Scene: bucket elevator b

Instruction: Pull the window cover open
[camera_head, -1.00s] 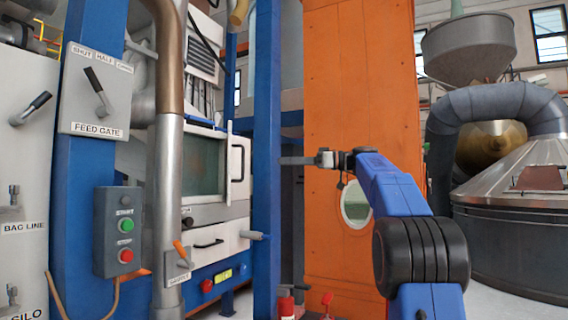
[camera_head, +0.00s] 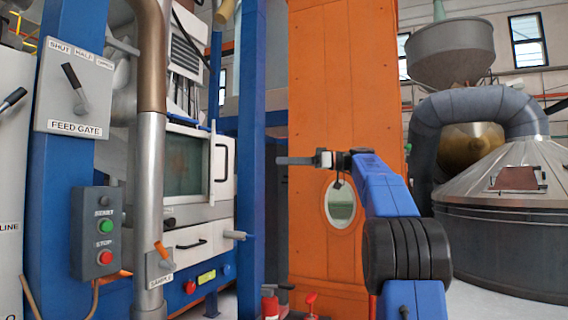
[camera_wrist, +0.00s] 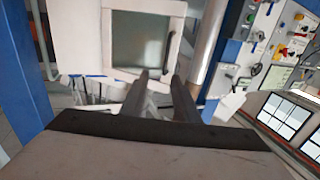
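No part is labelled as the window cover. A white hinged-looking front with a greenish rectangular window (camera_head: 190,163) and a dark vertical handle (camera_head: 221,163) is left of centre in the head view, behind a blue post. The window also shows in the wrist view (camera_wrist: 140,43), beyond the fingers. An oval porthole (camera_head: 341,204) with a pale rim is on the orange casing (camera_head: 340,90). My gripper (camera_head: 281,161) is in front of the blue post and casing, pointing left, apart from both windows. In the wrist view its two fingers (camera_wrist: 161,76) are apart with nothing between them.
The blue post (camera_head: 251,150) stands between the white machine and the orange casing. A metal pipe (camera_head: 150,200), the FEED GATE lever panel (camera_head: 75,85) and the START/STOP box (camera_head: 98,232) are at left. Red items (camera_head: 270,304) stand on the floor. A roaster (camera_head: 490,240) is at right.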

